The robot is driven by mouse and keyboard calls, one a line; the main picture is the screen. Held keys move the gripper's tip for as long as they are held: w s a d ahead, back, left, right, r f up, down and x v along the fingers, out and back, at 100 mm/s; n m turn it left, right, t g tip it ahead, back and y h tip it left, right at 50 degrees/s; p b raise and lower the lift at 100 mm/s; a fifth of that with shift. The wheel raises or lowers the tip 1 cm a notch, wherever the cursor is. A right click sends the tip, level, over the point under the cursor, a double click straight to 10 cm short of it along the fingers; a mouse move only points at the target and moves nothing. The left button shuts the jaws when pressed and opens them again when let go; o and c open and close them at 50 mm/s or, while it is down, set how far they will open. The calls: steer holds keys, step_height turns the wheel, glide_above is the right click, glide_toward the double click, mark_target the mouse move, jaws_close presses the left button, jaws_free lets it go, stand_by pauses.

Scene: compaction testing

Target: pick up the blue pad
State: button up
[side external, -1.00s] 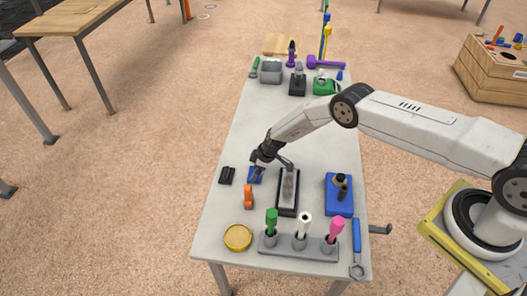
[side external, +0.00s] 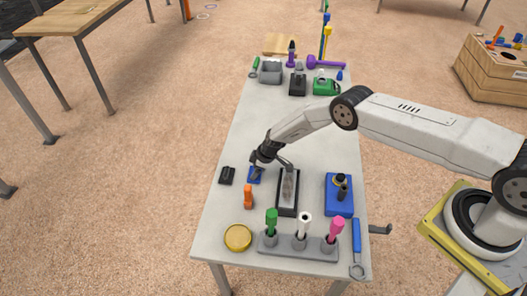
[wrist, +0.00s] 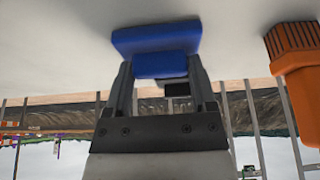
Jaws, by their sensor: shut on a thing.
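The blue pad (wrist: 156,40) is a wide blue block with a narrower blue part on the gripper side. My gripper (wrist: 161,72) is shut on that narrower part, with one finger on each side. In the side view the pad (side external: 253,175) is at the left part of the grey table, partly hidden by my gripper (side external: 259,170). I cannot tell whether it touches the tabletop.
A black block (side external: 227,175) lies just left of the pad and an orange-handled tool (side external: 248,196) lies in front. A black tray (side external: 288,204) is to the right, with a blue box (side external: 339,195) beyond.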

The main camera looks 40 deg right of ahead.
steer(key=shift+r, duration=0.15)
steer(key=shift+r, duration=1.45)
steer(key=s+d+r, duration=0.1)
steer(key=s+r, duration=0.8)
steer(key=s, duration=0.5)
steer(key=shift+d+r, duration=0.3)
steer(key=shift+r, duration=0.1)
steer(key=o, duration=0.7)
jaws_close()
